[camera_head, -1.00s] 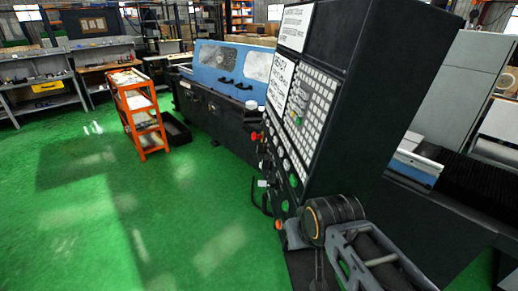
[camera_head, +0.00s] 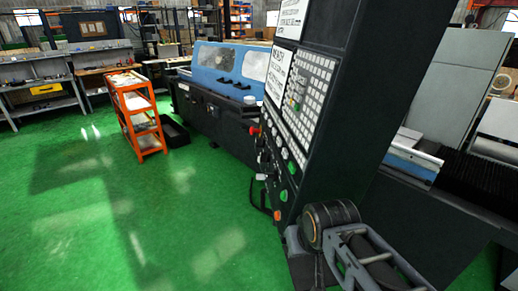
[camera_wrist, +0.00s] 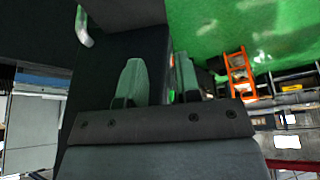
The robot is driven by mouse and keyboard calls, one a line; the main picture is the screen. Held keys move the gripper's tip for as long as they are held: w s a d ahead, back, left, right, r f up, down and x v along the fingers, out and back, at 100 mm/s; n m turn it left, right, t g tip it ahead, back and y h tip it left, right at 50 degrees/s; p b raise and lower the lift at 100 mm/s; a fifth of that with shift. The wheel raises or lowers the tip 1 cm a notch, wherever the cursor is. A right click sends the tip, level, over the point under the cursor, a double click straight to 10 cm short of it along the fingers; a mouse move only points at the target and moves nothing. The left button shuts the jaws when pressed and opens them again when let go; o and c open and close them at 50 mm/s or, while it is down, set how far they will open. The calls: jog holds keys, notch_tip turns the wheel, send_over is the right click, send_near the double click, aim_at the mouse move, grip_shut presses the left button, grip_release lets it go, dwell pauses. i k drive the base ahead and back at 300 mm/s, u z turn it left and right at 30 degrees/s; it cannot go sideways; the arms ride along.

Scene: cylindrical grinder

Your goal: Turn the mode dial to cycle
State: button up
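The machine's dark control panel (camera_head: 318,110) stands tilted in the middle of the head view. It carries a keypad of pale keys, with round green and pale buttons (camera_head: 284,154) and a red knob (camera_head: 254,131) lower at its left edge. I cannot make out which control is the mode dial, nor its setting. In the wrist view my gripper (camera_wrist: 158,62) shows two grey-green fingers apart, with nothing visible held between them. A dark surface lies behind the fingers. In the head view my arm's joint covers the panel's lower part, and the gripper is not clearly seen.
A pale curved handle (camera_wrist: 84,27) is at the upper left of the wrist view. An orange cart (camera_head: 138,113) stands left of the blue-and-black grinder (camera_head: 218,110). Green floor (camera_head: 90,220) is clear at the left. Workbenches (camera_head: 40,85) line the back.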

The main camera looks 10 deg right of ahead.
aim_at(260, 144)
jog(key=z, duration=0.75)
jog(key=k, duration=0.15)
jog(key=u, duration=1.75)
jog(key=i, duration=1.45)
jog(key=u, duration=0.05)
